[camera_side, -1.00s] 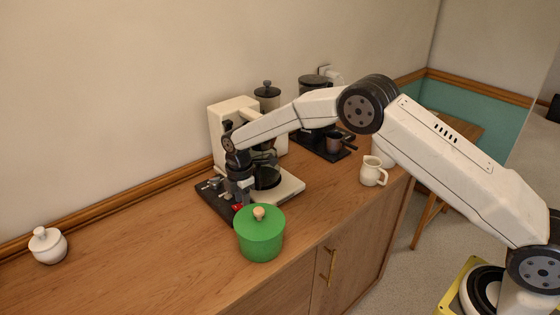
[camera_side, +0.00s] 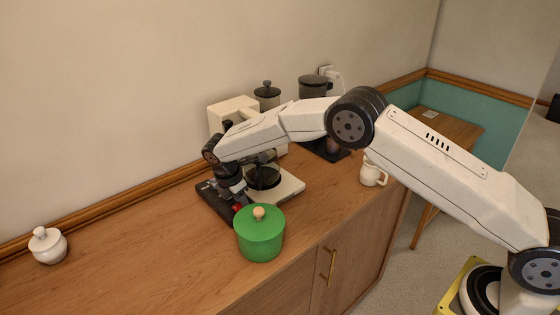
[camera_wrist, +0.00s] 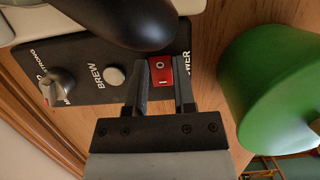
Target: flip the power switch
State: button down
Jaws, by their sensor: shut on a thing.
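The power switch is a small red rocker (camera_wrist: 160,75) on the black control panel (camera_wrist: 70,65) of a white coffee machine (camera_side: 234,108). In the wrist view my gripper (camera_wrist: 161,77) has its two fingertips on either side of the red switch, shut on it. The letters "WER" show beside it. In the side view my gripper (camera_side: 239,200) is down at the front of the panel, and a bit of red shows there. The switch's exact tilt is hard to tell.
A green lidded pot (camera_side: 260,235) stands close to the panel, near my gripper. A BREW button (camera_wrist: 115,76) and a knob (camera_wrist: 58,86) are on the panel. A glass carafe (camera_side: 264,177) sits on the machine. A white jug (camera_side: 373,174) stands right, a sugar bowl (camera_side: 48,246) far left.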

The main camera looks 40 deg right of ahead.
aim_at(240, 207)
jog(key=shift+c, duration=2.2)
grip_release()
jog(key=shift+v, duration=3.9)
jog(key=shift+s+r, duration=0.1)
jog(key=s+d+m+t+y, duration=0.1)
jog(key=s+d+m, duration=0.3)
jog(key=s, duration=0.6)
jog(key=s+d+r+m+y, duration=0.1)
jog(key=s+d+m, duration=0.3)
jog(key=s+m, duration=0.4)
jog(key=s+d+m+t+y, duration=0.1)
jog(key=s+d+m, duration=0.4)
jog(key=s, duration=0.6)
jog(key=shift+s+r+m+t, duration=0.25)
jog(key=shift+s+m+t, duration=0.1)
jog(key=shift+m, duration=0.15)
